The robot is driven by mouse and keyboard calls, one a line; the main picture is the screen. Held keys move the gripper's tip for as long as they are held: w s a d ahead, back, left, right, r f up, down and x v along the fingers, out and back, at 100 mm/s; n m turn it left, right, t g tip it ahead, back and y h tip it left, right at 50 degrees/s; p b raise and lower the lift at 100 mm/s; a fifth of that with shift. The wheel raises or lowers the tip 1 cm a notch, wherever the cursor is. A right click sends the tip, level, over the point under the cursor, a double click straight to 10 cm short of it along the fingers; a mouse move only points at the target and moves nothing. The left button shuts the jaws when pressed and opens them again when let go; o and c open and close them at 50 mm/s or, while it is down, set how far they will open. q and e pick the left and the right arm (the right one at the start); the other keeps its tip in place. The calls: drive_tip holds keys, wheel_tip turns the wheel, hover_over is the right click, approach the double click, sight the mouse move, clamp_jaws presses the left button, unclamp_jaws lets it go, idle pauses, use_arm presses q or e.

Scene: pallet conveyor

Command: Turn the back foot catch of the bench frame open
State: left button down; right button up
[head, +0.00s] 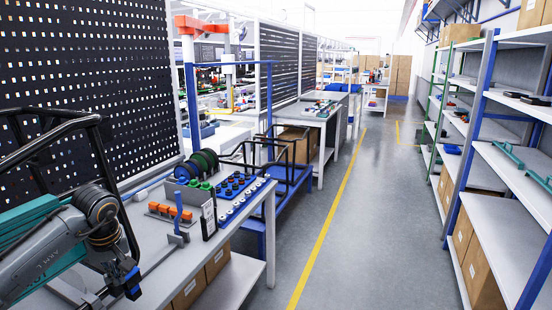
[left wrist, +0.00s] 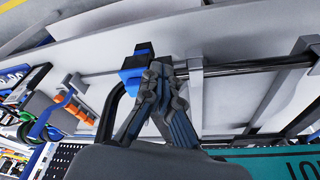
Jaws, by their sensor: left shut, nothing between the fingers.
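The bench frame (head: 105,165) is a bent black tube frame at the left of the workbench. In the left wrist view, its black tube (left wrist: 250,65) runs across a grey base. In the head view the left gripper (head: 124,272) partly hides the frame's foot. My right gripper is not in view.
A black perforated panel (head: 80,70) rises behind. The aisle floor (head: 370,220) is clear.

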use_arm(q)
drive_tip(key=shift+w+a, duration=0.3)
drive_tip(key=shift+a, duration=0.25)
idle(0.7)
drive_tip(key=shift+s+p, duration=0.1)
drive_tip(key=shift+p, duration=0.25)
drive_tip(key=shift+s+a+r+p, duration=0.1)
drive_tip(key=shift+s+a+p, duration=0.15)
drive_tip(key=shift+p, duration=0.15)
drive_tip(key=shift+s+a+p, duration=0.15)
drive_tip(key=shift+a+p, duration=0.1)
drive_tip(key=shift+p, duration=0.05)
drive_tip(key=shift+a, duration=0.15)
idle(0.3)
drive_tip(key=shift+s, duration=0.1)
drive_tip(key=shift+s, duration=0.25)
drive_tip(key=p+v, duration=0.1)
drive_tip(key=v, duration=0.1)
drive_tip(key=p+v, duration=0.1)
drive_tip(key=p, duration=0.1)
drive_tip(key=w+a+p+v, duration=0.1)
drive_tip(key=p+v, duration=0.1)
drive_tip(key=shift+s+d+r, duration=0.1)
drive_tip(key=shift+d+r, duration=0.15)
drive_tip(key=shift+r, duration=0.25)
